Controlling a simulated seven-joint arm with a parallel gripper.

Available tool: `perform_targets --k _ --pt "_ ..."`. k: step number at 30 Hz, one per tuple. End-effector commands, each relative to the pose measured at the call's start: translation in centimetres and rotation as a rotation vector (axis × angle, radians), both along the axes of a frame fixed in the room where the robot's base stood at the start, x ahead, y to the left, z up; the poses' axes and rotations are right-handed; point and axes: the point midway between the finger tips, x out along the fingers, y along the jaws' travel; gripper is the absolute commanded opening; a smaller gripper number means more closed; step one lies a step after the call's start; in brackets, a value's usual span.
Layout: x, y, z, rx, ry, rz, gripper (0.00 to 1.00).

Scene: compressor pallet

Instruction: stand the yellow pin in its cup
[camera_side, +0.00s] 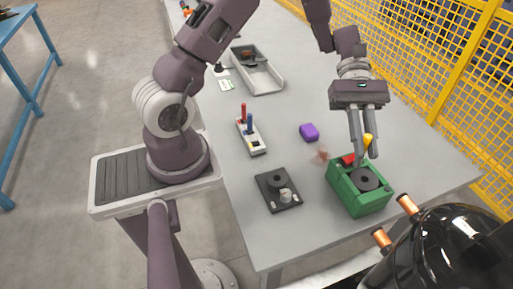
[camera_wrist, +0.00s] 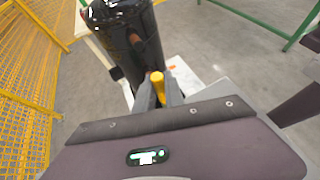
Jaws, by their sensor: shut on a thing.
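The yellow pin (camera_side: 368,140) is between the fingertips of my gripper (camera_side: 364,150), which is shut on it. It also shows in the wrist view as a yellow shaft (camera_wrist: 158,84) between the two grey fingers (camera_wrist: 155,98). In the side view my gripper points down over the back of a green box (camera_side: 345,199). I cannot tell whether the pin touches the box. A pale pin holder (camera_side: 254,146) stands left of the table's middle, with a red pin (camera_side: 243,112) and a blue pin (camera_side: 250,124) upright in it. Its cups are too small to make out clearly.
The green box holds a black disc (camera_side: 366,179) and a red piece (camera_side: 348,159). A grey tray (camera_side: 266,78) is farther back. The black compressor (camera_side: 455,250) with copper stubs stands front right; yellow fencing is beyond.

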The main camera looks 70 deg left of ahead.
Motion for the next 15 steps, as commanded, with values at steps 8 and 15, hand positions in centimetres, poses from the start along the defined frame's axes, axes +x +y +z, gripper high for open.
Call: perform_targets --k 8,15 --pt "-9.9 1.4 -2.2 -0.002 0.003 -0.515 0.0" --pt "-18.1 7.8 -3.1 -0.003 0.003 -1.151 0.0"
